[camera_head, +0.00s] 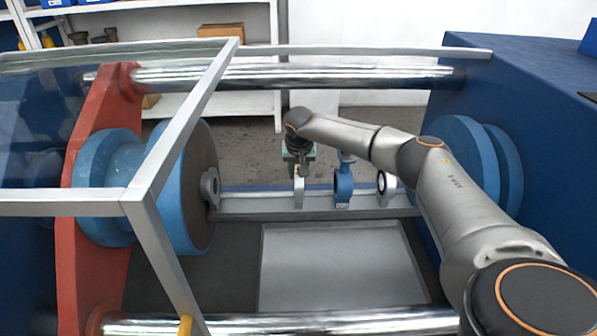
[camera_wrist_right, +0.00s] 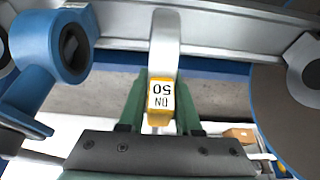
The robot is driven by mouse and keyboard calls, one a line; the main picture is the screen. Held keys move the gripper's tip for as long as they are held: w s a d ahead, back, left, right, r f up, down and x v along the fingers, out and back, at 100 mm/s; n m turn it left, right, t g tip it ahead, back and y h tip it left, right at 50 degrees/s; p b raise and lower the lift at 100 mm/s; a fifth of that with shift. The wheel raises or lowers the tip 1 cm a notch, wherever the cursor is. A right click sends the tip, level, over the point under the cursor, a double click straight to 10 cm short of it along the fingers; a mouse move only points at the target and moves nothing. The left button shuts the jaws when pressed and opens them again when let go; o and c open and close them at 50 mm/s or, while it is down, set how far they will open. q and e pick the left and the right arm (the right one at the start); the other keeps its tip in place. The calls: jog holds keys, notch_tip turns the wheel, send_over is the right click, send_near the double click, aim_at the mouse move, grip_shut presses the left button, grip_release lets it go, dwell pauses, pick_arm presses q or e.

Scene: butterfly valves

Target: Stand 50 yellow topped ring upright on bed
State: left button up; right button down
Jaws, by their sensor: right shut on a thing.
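The yellow-topped ring shows in the wrist view as a yellow block marked DN 50 (camera_wrist_right: 161,97) with a pale grey body. My right gripper (camera_wrist_right: 160,115) has green fingers on either side of the yellow top and is shut on it. In the head view the right gripper (camera_head: 300,162) points down, and the ring's pale body (camera_head: 299,192) hangs upright below it at the bed (camera_head: 260,203), a long grey rail. I cannot tell whether the ring's lower edge touches the bed. My left gripper is not in view.
A blue valve body (camera_head: 343,186) stands close right of the held ring, with a pale dark-centred ring (camera_head: 382,184) farther right. A grey ring (camera_head: 210,187) is by the left blue disc (camera_head: 190,165). A polished bar (camera_head: 300,77) and a grey frame (camera_head: 190,120) cross the space.

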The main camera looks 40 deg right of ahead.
jog(key=shift+f, duration=0.1)
dwell(0.7)
jog(key=c, duration=1.1)
grip_release()
jog(key=shift+o, duration=0.7)
jog(key=o, duration=0.6)
jog(key=shift+c, duration=0.2)
